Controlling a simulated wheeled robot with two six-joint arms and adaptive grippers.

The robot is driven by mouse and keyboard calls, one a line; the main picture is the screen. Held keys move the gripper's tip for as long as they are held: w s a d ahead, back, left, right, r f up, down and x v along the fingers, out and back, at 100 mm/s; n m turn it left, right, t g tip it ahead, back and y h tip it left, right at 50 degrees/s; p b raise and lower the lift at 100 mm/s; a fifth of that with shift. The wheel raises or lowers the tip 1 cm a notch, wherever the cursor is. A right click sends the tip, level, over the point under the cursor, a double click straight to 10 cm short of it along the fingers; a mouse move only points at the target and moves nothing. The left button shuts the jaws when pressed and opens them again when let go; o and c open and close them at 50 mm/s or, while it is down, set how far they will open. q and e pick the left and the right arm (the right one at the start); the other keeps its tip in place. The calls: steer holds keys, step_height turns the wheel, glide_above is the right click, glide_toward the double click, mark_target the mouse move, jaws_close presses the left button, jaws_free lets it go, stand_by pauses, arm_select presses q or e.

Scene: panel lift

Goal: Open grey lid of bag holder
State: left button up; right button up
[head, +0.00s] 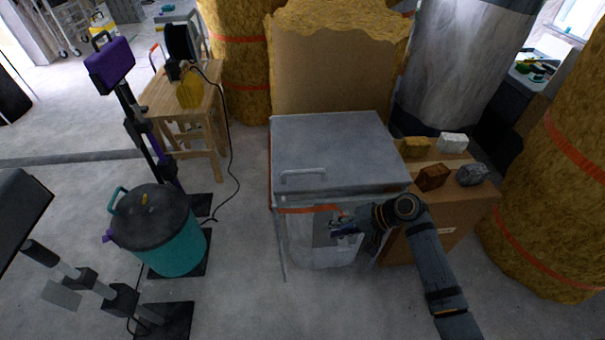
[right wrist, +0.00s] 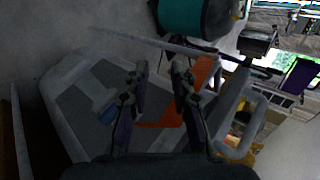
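The bag holder (head: 325,250) stands in the middle of the head view, with a pale translucent front and an orange strip below its top. Its flat grey lid (head: 345,150) lies shut on top, with a bar handle (head: 303,174) near the front left edge. My right gripper (head: 338,229) is in front of the holder, below the lid's front edge. In the right wrist view my right gripper (right wrist: 160,76) has its fingers apart, with nothing visibly held between them. The handle (right wrist: 247,118) shows to the right of the fingers there. My left gripper is not in view.
A cardboard box (head: 450,220) with several stone samples stands right of the holder. Wrapped yellow rolls (head: 555,190) stand farther right and behind. A teal bucket (head: 178,245) with a dark lid and stands are at left. Floor (head: 240,270) between bucket and holder is clear.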

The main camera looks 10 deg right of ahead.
mark_target(311, 172)
steer(key=w+r+m+y, duration=0.1)
steer(key=w+r+y, duration=0.1)
steer(key=w+r, duration=0.1)
steer(key=w+d+r+m+t+y, duration=0.1)
steer(key=w+r+m, duration=0.1)
steer(key=w+r, duration=0.2)
steer(key=w+r+m+t+y, duration=0.1)
steer(key=w+r+m+y, duration=0.1)
steer(key=w+r, duration=0.1)
steer(key=shift+w+d+r+y, duration=0.3)
steer(key=shift+d+r, duration=0.05)
steer(key=shift+r, duration=0.2)
steer(key=shift+w+r+m, duration=0.15)
steer(key=shift+r+m, duration=0.15)
steer(key=x, duration=1)
steer(key=shift+a, duration=0.25)
jaws_close()
